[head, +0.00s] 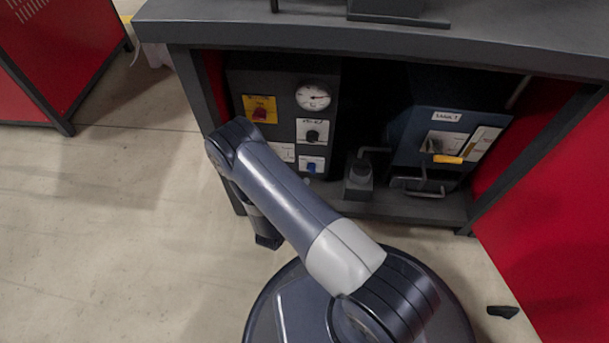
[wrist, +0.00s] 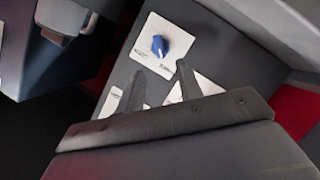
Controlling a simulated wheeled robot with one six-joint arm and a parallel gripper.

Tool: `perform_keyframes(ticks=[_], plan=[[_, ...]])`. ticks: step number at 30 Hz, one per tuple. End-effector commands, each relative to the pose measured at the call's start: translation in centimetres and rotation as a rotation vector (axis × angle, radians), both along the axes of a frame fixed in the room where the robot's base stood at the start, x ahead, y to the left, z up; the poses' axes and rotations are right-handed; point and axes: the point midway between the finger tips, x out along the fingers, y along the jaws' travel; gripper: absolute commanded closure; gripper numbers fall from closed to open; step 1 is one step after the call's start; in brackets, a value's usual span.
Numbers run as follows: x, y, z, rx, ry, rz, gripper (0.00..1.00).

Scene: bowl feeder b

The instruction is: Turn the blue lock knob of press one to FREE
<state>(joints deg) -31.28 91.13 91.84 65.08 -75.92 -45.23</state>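The blue lock knob (wrist: 159,45) sits on a white label plate (wrist: 143,56) in the wrist view. The knob's ridge runs roughly up and down in that picture, and the printing beside it is too small to read. In the head view the blue knob (head: 311,167) is low on the dark press panel (head: 281,81), below a black knob (head: 312,135). My gripper (wrist: 159,67) is open and empty, its two fingertips apart and just short of the knob in the wrist view. No contact with the knob shows. In the head view my arm hides most of the gripper.
The panel also carries a gauge (head: 313,96) and a red knob on a yellow plate (head: 260,110). The tabletop (head: 240,24) overhangs the bay. Floor at left is clear.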

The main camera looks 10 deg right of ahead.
Motion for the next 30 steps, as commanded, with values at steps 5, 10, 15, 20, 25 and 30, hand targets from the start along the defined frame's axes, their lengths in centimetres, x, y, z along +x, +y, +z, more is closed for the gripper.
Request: perform_keyframes(ticks=[5,10,15,20,25,30], plan=[[-1.7,1.2,0.7,-0.001,0.002,0.001,0.65],[-2.3,1.5,0.8,0.0,0.0,-0.001,0.65],[-2.3,1.5,0.7,0.0,0.0,-0.002,0.65],[-2.3,1.5,0.7,0.0,0.0,-0.002,0.65],[-1.5,1.0,0.3,0.001,0.0,-0.003,0.65],[0.3,-0.3,-0.4,0.002,-0.002,-0.006,0.65]])
